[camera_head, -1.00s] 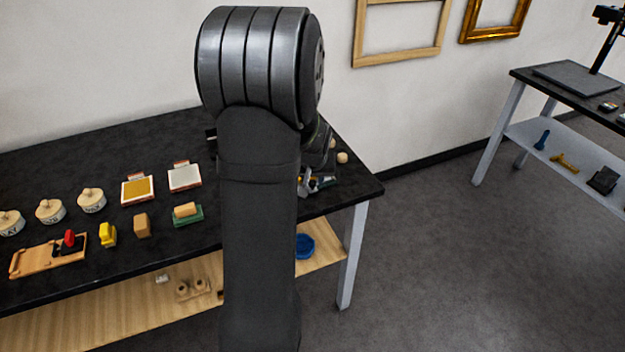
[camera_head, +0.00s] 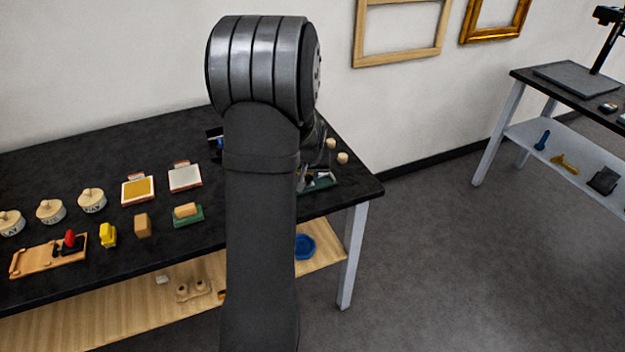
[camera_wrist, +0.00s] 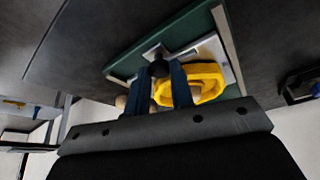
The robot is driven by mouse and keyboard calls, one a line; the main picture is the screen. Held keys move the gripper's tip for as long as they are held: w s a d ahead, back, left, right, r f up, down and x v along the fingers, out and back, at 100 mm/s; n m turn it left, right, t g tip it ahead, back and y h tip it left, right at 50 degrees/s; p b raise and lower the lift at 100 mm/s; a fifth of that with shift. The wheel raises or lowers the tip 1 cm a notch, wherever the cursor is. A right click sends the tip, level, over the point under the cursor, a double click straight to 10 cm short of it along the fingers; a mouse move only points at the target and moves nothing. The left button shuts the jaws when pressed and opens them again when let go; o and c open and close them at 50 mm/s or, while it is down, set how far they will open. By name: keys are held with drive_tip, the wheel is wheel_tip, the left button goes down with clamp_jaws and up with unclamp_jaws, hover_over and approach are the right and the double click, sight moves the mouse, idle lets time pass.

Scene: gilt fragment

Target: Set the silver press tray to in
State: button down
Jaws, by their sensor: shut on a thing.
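In the wrist view, my gripper (camera_wrist: 160,88) has its two dark blue fingers closed about a small black knob (camera_wrist: 158,67). The knob stands before the silver press tray (camera_wrist: 206,48), a pale metal plate on a green base (camera_wrist: 150,40). A yellow ring-shaped part (camera_wrist: 207,80) is beside the right finger. How the knob joins the tray is hard to see. In the head view, the green base (camera_head: 329,183) is at the table's right end, partly hidden. My arm hides the gripper there.
The black table (camera_head: 110,150) bears several lidded pots (camera_head: 92,200), two framed plates, a yellow block (camera_head: 108,235) and a sponge on a green tray (camera_head: 187,214) left of my arm. A blue dish (camera_head: 305,246) is on the shelf below. Open floor is to the right.

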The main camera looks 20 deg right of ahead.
drive_tip(key=w, duration=1.1)
drive_tip(key=shift+w, duration=0.1)
drive_tip(key=shift+w+r, duration=0.1)
drive_tip(key=shift+w, duration=0.25)
drive_tip(key=c, duration=1.5)
unclamp_jaws()
drive_tip(key=shift+w, duration=0.1)
drive_tip(key=shift+c, duration=0.2)
drive_tip(key=v, duration=1.7)
drive_tip(key=shift+s, duration=0.3)
drive_tip(key=shift+a+r, duration=0.1)
drive_tip(key=shift+a, duration=0.05)
